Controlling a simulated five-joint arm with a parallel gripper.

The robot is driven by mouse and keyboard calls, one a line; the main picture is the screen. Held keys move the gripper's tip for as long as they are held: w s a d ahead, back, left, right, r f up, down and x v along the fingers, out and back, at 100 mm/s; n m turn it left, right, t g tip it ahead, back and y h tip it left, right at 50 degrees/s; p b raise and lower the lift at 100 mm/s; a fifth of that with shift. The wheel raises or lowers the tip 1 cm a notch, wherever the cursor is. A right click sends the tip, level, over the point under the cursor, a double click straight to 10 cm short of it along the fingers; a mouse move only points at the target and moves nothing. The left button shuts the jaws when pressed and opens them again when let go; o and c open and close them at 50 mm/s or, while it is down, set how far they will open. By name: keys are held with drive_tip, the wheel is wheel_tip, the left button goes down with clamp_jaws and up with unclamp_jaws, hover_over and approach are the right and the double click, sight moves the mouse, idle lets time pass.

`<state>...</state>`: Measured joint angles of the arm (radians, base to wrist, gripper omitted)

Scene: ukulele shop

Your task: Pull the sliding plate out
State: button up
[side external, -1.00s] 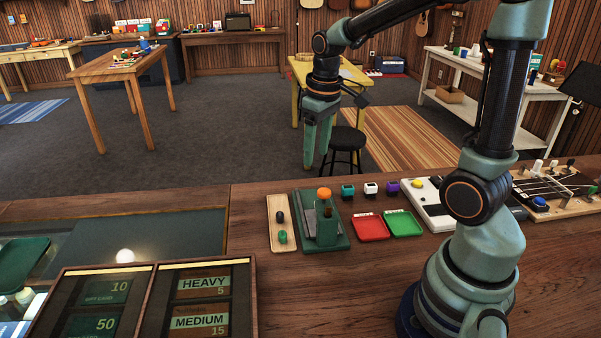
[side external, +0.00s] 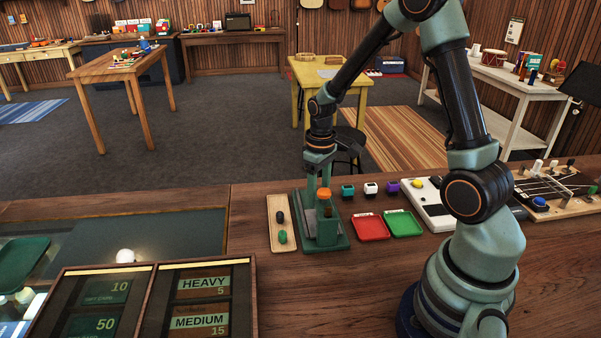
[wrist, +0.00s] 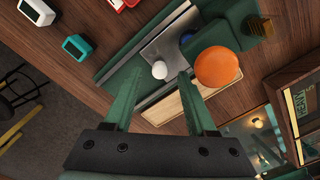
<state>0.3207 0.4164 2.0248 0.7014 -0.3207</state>
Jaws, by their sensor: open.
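The green tool (side external: 343,242) stands on the counter, with an orange ball knob (side external: 325,193) on top; the knob also shows large in the wrist view (wrist: 217,66). In the wrist view a grey metal plate (wrist: 165,47) lies in the tool's base and carries a small white knob (wrist: 159,69). My gripper (side external: 317,190) points down just behind the orange knob. Its green fingers are open in the wrist view (wrist: 155,76), with the white knob appearing between and near the tips. I cannot tell whether they touch it. The plate is mostly hidden in the side view.
A wooden tray (side external: 272,213) with a black and a green piece lies left of the tool. A red tray (side external: 371,227) and a green tray (side external: 404,223) lie right, with small teal, white and purple blocks (side external: 370,189) behind. A framed price board (side external: 154,300) stands at front left.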

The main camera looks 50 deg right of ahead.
drive_tip(key=shift+f, duration=1.05)
clamp_jaws()
drive_tip(key=shift+r, duration=0.1)
idle(0.6)
